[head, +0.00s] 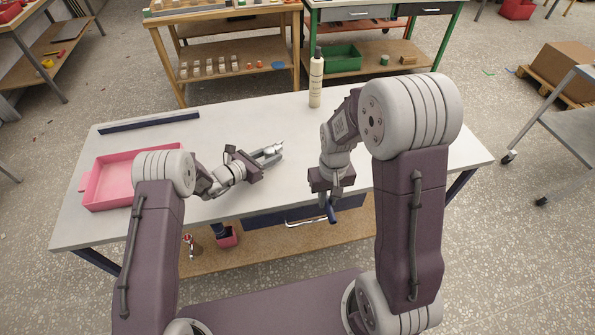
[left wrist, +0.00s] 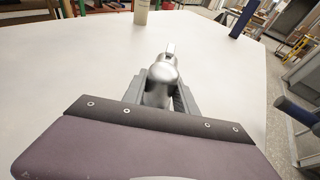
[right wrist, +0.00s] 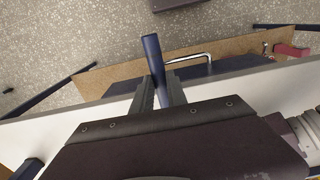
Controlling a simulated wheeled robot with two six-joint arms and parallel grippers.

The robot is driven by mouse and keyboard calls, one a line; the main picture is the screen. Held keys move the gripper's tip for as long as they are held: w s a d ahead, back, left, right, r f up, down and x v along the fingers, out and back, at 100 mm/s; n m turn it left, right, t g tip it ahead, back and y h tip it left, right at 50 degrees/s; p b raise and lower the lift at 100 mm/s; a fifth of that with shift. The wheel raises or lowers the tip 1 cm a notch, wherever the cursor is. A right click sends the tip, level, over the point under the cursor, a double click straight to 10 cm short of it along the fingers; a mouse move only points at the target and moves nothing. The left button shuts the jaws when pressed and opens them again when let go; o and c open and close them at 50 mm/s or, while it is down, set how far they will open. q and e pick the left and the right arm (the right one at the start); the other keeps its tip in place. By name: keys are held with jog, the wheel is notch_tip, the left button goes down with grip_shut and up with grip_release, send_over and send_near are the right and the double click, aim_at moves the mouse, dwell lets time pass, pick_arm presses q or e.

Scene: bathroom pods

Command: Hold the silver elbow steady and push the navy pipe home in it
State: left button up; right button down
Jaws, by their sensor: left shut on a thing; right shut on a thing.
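The silver elbow (head: 274,150) is held above the middle of the white table by my left gripper (head: 266,154), whose fingers are closed around it. In the left wrist view the elbow (left wrist: 162,80) sits between the fingers, its narrower end pointing away. My right gripper (head: 328,200) is shut on the navy pipe (head: 332,213) at the table's front edge. In the right wrist view the pipe (right wrist: 153,55) sticks out beyond the fingertips over the edge. Pipe and elbow are well apart.
A pink tray (head: 97,187) lies at the table's left, with a dark blue bar (head: 149,122) behind it. A cream bottle (head: 316,82) stands at the back. A drawer handle (right wrist: 190,58) and lower shelf (head: 270,250) are below the front edge. The table's right side is clear.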

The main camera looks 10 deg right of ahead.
jog(key=shift+s+m+y, duration=0.1)
jog(key=shift+m+y, duration=0.2)
jog(key=w+a+r+m+t+y, duration=0.1)
jog(key=w+r+m, duration=0.3)
jog(key=w, duration=0.7)
jog(key=w+a+r+m+t+y, duration=0.15)
jog(key=w+m, duration=0.35)
jog(key=w, duration=0.7)
jog(key=w+d+f+m, duration=0.1)
jog(key=w, duration=0.1)
jog(key=w+d+f+t, duration=0.1)
jog(key=w+d, duration=0.1)
jog(key=w, duration=0.1)
jog(key=w+d+f+m+t, duration=0.1)
jog(key=w+d, duration=0.1)
jog(key=shift+w+d+f+m+h, duration=0.1)
jog(key=shift+w+f+m+h, duration=0.05)
jog(key=shift+f+m+h, duration=0.15)
jog(key=shift+s+d+f, duration=0.2)
jog(key=shift+d+f, duration=0.05)
jog(key=shift+f, duration=0.4)
jog(key=shift+d+f+t, duration=0.1)
jog(key=shift+d+t, duration=0.1)
jog(key=shift+t, duration=0.25)
